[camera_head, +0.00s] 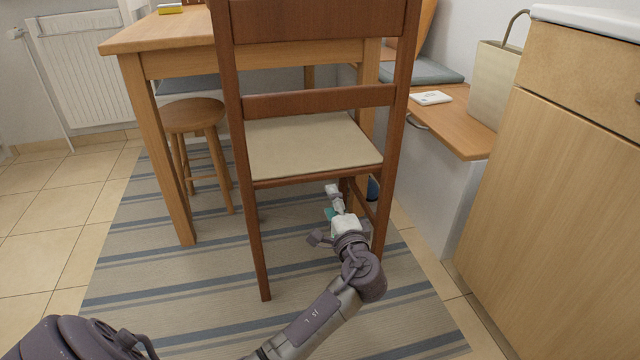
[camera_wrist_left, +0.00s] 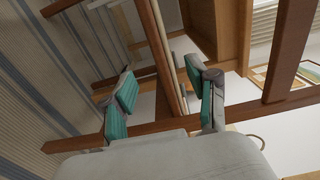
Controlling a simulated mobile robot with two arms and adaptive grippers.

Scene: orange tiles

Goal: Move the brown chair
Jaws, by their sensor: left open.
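The brown chair (camera_head: 320,99) stands upright on the striped rug, its back toward me and its beige seat facing the table. My left gripper (camera_head: 334,205) reaches low beneath the seat, near the right rear leg. In the left wrist view the gripper (camera_wrist_left: 160,88) is open, its two teal-padded fingers apart. A brown bar of the chair (camera_wrist_left: 160,50) runs through the view between the fingers; I cannot tell how deep it lies or whether it touches them. Other chair bars cross close by. My right gripper is out of view.
A wooden table (camera_head: 158,38) stands behind the chair, with a round stool (camera_head: 193,115) at left. A bench (camera_head: 455,122) and a wooden cabinet (camera_head: 560,170) bound the right side. The striped rug (camera_head: 185,285) is open in front and left.

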